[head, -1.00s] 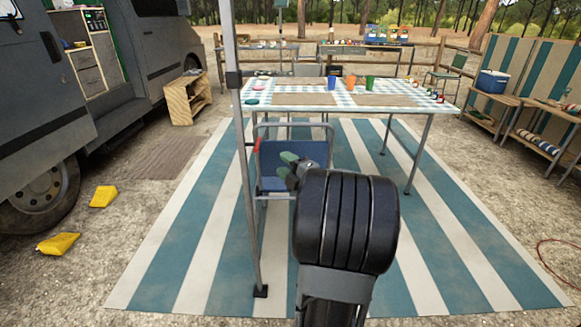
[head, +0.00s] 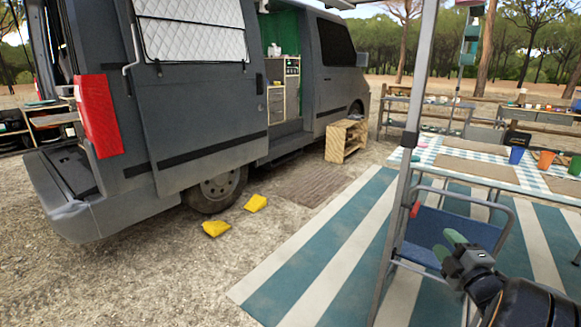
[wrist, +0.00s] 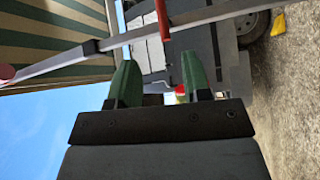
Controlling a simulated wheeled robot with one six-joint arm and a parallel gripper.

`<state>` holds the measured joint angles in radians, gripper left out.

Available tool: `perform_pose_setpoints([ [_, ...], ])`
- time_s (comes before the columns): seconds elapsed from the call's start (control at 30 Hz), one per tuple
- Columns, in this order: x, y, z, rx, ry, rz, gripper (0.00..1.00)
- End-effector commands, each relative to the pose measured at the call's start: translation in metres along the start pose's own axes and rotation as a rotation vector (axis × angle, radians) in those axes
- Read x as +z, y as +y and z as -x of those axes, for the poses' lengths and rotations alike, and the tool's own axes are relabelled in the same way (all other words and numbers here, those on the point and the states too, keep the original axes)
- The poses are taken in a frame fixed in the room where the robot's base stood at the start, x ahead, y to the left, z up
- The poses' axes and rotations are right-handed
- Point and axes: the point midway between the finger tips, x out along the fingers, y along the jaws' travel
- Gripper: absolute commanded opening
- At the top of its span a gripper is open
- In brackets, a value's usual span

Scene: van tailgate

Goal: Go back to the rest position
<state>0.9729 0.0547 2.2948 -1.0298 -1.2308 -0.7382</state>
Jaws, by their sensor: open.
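My gripper (head: 455,246) is at the lower right of the head view, in front of the blue folding chair (head: 440,231). In the wrist view my gripper (wrist: 157,80) shows its two green fingers spread apart, with nothing held between them. A grey awning pole (wrist: 200,22) with a red part crosses the wrist view just beyond the fingertips. Whether the fingers touch it I cannot tell.
The grey van (head: 200,90) stands at left with its side door open. Yellow wheel chocks (head: 216,228) lie near its wheel. A wooden crate shelf (head: 346,140) stands beyond. The awning pole (head: 408,140) rises close to my arm. The table (head: 490,172) is at right. Gravel at lower left is clear.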

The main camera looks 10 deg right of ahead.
Motion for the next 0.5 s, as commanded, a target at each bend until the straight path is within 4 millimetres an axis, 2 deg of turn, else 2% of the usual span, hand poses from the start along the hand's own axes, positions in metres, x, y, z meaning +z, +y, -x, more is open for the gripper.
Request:
perform_pose_setpoints([
  [0.03,-0.009,0.020,-0.009,-0.014,-0.024,-0.019,0.44],
  [0.17,-0.033,0.059,-0.033,-0.086,-0.166,-0.142,0.44],
  [0.27,-0.060,0.089,-0.045,-0.160,-0.311,-0.296,0.44],
  [0.37,-0.093,0.111,-0.044,-0.247,-0.458,-0.474,0.44],
  [0.5,-0.148,0.131,-0.025,-0.406,-0.646,-0.723,0.44],
])
